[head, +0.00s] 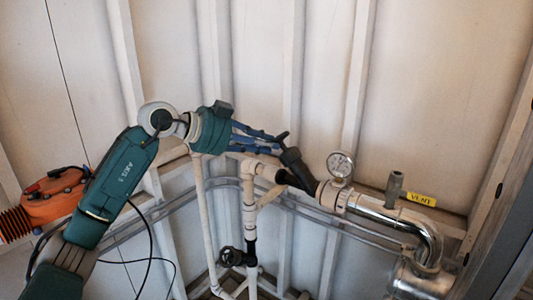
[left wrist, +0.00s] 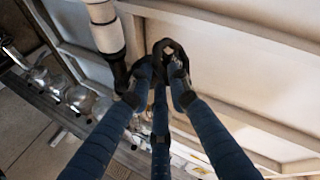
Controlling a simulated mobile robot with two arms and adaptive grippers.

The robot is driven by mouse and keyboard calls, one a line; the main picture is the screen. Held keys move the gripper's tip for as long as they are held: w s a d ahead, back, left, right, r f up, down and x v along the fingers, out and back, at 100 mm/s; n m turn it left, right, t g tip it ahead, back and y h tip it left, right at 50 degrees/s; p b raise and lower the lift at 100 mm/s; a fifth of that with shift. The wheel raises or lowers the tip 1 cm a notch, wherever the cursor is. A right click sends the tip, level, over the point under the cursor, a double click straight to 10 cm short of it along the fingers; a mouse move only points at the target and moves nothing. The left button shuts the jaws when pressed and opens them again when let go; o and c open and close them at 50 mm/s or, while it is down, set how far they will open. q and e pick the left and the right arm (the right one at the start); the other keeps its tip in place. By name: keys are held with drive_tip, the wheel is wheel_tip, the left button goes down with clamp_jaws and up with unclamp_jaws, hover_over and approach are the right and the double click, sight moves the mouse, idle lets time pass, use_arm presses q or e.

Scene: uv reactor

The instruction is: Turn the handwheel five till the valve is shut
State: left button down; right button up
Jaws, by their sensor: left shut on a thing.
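A small black handwheel (left wrist: 168,52) shows in the left wrist view between the fingertips of my left gripper (left wrist: 161,78). The blue fingers with dark tips are closed on its rim. In the head view my left gripper (head: 270,142) reaches in from the left to the top of a dark angled valve (head: 296,169) on the pale pipe. There the fingers hide most of the wheel. No number is readable on it, and I cannot tell how far it is turned. My right gripper is in neither view.
A second black handwheel (head: 231,257) sits lower on the vertical pipes. A pressure gauge (head: 340,164), a yellow VENT label (head: 422,199) and a shiny metal pipe (head: 385,212) lie to the right. An orange device (head: 52,195) is at the left. Panelled wall stands close behind the pipes.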

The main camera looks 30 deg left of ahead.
use_arm(q)
drive_tip(key=shift+f, duration=0.1)
idle(0.3)
drive_tip(key=c, duration=1.7)
unclamp_jaws()
drive_tip(key=shift+o, duration=0.2)
drive_tip(key=v, duration=1.2)
drive_tip(key=shift+f, duration=0.15)
